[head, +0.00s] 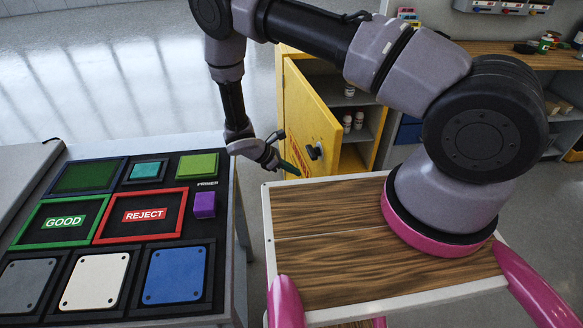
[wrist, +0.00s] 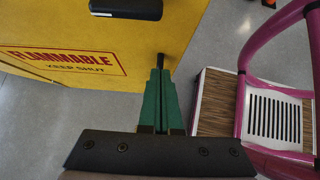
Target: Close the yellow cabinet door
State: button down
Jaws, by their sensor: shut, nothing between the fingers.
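The yellow cabinet door (head: 306,122) stands ajar in the head view, with shelves showing behind it. A black handle (head: 314,152) is on its outer face. In the wrist view the yellow door (wrist: 90,45) shows red FLAMMABLE / KEEP SHUT lettering, and the black handle (wrist: 127,8) is at the top. My gripper (head: 288,167) is at the door's outer side, left of and below the handle. Its green fingers (wrist: 160,75) are together and empty, overlapping the door near its edge in the wrist view. I cannot tell whether they touch it.
Inside the yellow cabinet (head: 375,125) are small bottles (head: 347,122) on shelves. A sorting table (head: 110,235) with GOOD and REJECT frames, coloured tiles and a purple block (head: 204,205) stands at left. Grey floor (head: 120,90) is clear behind it. A wooden workbench (head: 500,48) is at back right.

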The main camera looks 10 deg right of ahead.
jog(key=d+f, duration=0.1)
jog(key=d, duration=0.1)
jog(key=d+f, duration=0.1)
jog(key=d, duration=0.1)
jog(key=w+d+f, duration=0.1)
jog(key=d, duration=0.1)
jog(key=shift+d+f, duration=0.2)
jog(key=shift+f, duration=0.2)
jog(key=shift+w+d, duration=0.1)
jog(key=shift+d, duration=0.55)
